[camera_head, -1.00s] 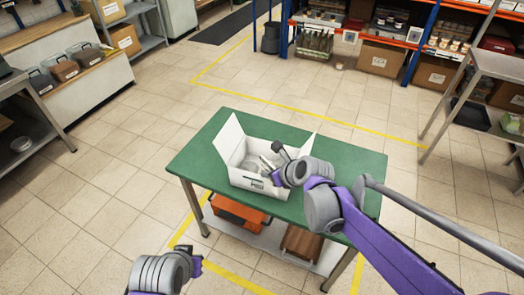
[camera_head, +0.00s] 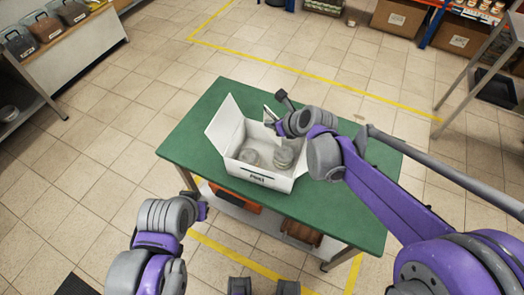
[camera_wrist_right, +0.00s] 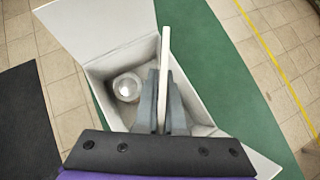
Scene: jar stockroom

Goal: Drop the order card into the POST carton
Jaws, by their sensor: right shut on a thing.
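The white POST carton (camera_head: 262,181) stands with its flaps open on the green table (camera_head: 193,138). Its dark lettering faces the front, and glass jars (camera_head: 283,157) stand inside. My right gripper (camera_head: 273,117) is above the carton's back right part. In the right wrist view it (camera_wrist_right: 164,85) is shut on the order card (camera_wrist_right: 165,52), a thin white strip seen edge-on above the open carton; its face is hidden. One jar (camera_wrist_right: 127,87) shows beside the fingers. My left gripper (camera_head: 201,208) is low, in front of the table's left side, apart from the carton; its jaws are unclear.
The table top is clear around the carton. An orange crate (camera_head: 236,198) and a brown crate (camera_head: 300,232) sit on the shelf beneath. Yellow lines (camera_head: 300,76) mark the tiled floor. Shelving stands at the back right, and a counter with bins (camera_head: 46,27) at the left.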

